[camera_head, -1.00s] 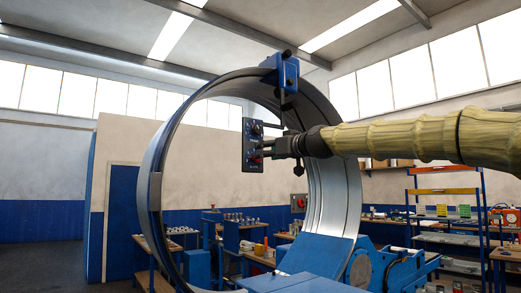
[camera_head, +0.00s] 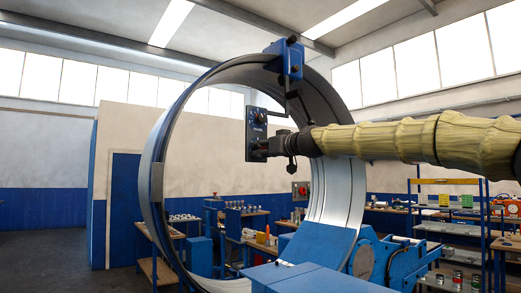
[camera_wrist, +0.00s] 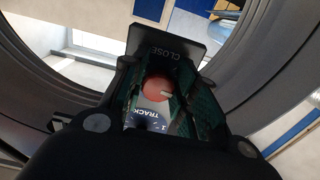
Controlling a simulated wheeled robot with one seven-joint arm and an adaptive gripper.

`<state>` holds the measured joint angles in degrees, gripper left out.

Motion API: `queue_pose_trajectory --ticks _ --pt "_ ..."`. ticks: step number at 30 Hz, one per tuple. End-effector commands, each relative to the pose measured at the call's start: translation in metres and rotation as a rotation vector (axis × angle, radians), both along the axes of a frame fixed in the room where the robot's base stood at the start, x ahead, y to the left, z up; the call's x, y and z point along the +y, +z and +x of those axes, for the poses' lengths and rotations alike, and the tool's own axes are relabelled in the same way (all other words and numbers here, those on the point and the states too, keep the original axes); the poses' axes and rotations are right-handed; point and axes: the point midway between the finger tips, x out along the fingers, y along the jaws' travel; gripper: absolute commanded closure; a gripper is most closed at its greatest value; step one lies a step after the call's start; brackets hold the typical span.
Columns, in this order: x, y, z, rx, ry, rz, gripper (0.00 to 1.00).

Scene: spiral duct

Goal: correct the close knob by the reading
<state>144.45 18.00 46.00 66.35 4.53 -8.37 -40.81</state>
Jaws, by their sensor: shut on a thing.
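The close knob (camera_wrist: 157,89) is a round red knob with a white pointer mark, seen in the wrist view below the word CLOSE on the dark panel. The pointer points to the right in that view. My gripper (camera_wrist: 160,96) has its two green-lined fingers on either side of the knob, shut on it. In the head view my gripper (camera_head: 260,150) is at the lower part of the control panel (camera_head: 254,127), covering most of the red knob. A second knob sits higher on the panel. I see no readable gauge value.
The panel hangs by a blue bracket (camera_head: 289,60) and arm inside a large metal duct ring (camera_head: 327,190). A blue machine base (camera_head: 320,249) stands below. Workbenches, a shelf rack (camera_head: 449,226) and a red box lie behind. Open floor shows at the left.

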Motion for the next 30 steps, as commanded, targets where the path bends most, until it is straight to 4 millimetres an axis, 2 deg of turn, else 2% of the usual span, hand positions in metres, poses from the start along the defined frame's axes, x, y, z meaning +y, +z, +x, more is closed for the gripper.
queue_pose_trajectory --ticks 1,6,14,30 --pt "0.014 0.006 -0.002 -0.007 0.004 0.0 0.95" --pt "0.002 0.007 -0.003 -0.002 0.001 0.011 0.95" --pt "0.0 0.008 -0.003 0.052 -0.001 0.087 0.95" --pt "-0.001 0.01 -0.003 0.325 -0.003 0.471 0.95"
